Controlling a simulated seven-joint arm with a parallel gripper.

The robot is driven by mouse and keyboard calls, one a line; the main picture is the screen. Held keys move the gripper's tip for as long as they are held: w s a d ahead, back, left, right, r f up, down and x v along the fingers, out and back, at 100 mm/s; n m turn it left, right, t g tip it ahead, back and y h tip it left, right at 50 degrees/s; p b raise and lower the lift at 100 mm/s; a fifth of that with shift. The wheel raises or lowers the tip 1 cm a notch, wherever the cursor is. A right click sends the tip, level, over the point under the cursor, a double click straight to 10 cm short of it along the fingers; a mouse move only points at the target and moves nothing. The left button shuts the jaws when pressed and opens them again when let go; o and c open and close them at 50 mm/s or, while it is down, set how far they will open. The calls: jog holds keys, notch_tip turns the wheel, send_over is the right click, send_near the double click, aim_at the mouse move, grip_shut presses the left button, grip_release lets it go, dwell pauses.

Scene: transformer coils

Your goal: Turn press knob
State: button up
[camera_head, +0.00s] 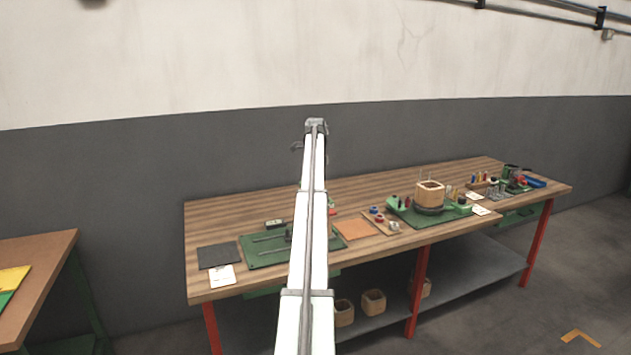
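My white arm rises through the middle of the view. A grey end piece (316,124) tops it, with a small dark part (297,146) sticking out on its left. No fingers can be made out, so I cannot tell whether my gripper is open or shut. The arm's top shows against the wall, above the bench in the picture. A green plate with rails (262,256) lies on the left half of the bench, partly hidden by my arm. A small red part (332,212) shows just right of the arm; I cannot tell whether it is the press knob.
A dark mat (218,256), an orange mat (355,229) and a coil block (430,193) are on the bench. Another table (45,265) stands left.

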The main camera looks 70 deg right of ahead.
jog(key=shift+c, duration=0.3)
jog(key=c, duration=1)
jog(key=shift+n, duration=0.4)
